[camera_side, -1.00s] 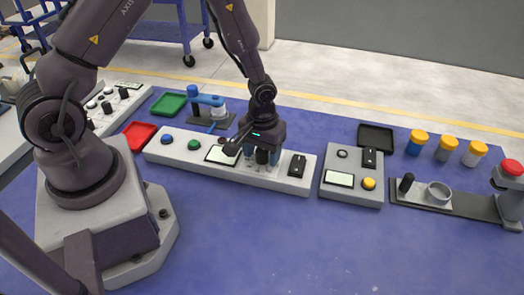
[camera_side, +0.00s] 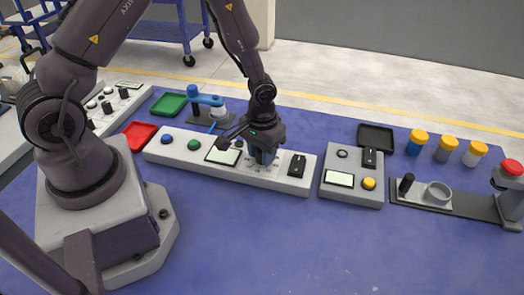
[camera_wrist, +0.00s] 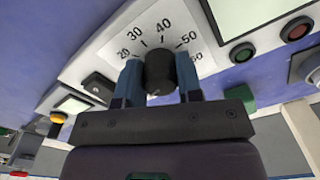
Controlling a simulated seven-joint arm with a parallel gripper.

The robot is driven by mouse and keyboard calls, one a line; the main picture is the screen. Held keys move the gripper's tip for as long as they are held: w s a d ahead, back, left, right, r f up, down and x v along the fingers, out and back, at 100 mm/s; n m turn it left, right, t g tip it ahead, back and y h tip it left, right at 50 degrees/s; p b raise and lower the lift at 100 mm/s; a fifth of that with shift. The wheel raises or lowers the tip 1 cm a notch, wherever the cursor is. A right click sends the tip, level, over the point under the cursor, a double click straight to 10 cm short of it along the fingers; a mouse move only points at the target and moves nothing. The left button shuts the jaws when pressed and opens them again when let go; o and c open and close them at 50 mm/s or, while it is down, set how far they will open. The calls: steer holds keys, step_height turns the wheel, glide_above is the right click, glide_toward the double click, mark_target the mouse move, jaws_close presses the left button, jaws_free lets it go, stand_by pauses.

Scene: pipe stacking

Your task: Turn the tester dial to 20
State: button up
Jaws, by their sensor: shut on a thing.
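The tester dial is a black round knob (camera_wrist: 160,70) on a white scale plate (camera_wrist: 178,20) with the numbers 20, 30, 40 and 50 readable in the wrist view. A further number on the right is partly hidden by a finger. My gripper (camera_wrist: 159,74) is shut on the knob, with one blue finger on each side. The knob's pointer cannot be made out. In the side view my gripper (camera_side: 262,157) points down over the long grey tester panel (camera_side: 230,176), and its fingers hide most of the knob.
On the same panel, a screen (camera_side: 223,153) and green button (camera_side: 193,145) lie left of the dial, and a black switch (camera_side: 297,165) lies right. A smaller box (camera_side: 351,185) with a yellow button stands further right. The blue mat in front is clear.

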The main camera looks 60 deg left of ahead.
steer(key=m, duration=0.6)
steer(key=shift+m, duration=0.3)
steer(key=m, duration=0.6)
steer(key=shift+m, duration=0.3)
steer(key=o, duration=0.9)
steer(key=shift+r, duration=0.1)
step_height(320, 180, up, 13)
steer(key=shift+f, duration=0.1)
